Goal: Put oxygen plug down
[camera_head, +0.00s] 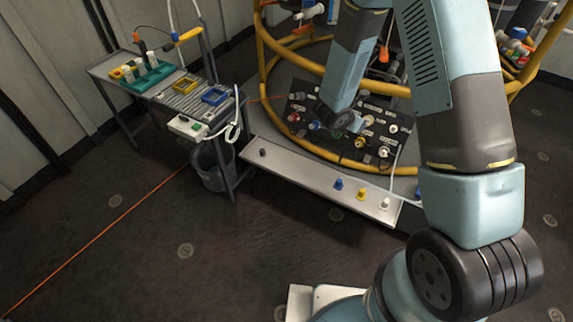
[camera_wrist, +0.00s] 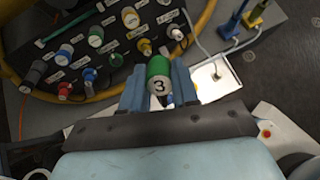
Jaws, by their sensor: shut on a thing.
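My gripper (camera_wrist: 160,92) is shut on a green plug (camera_wrist: 158,68) with a black 3 on its pale end face. The fingers press on its two sides. The panel also shows in the wrist view (camera_wrist: 105,62), with several coloured connectors and white labels. No readable label tells me that the held plug is the oxygen one. Whether it touches the panel is hidden.
A pale ledge (camera_head: 300,172) in front of the panel carries a blue plug (camera_head: 338,184), a yellow plug (camera_head: 361,194) and a white plug (camera_head: 384,204). Its left middle is bare. A yellow rail (camera_head: 262,75) curves around the panel. A tool bench (camera_head: 150,90) stands left.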

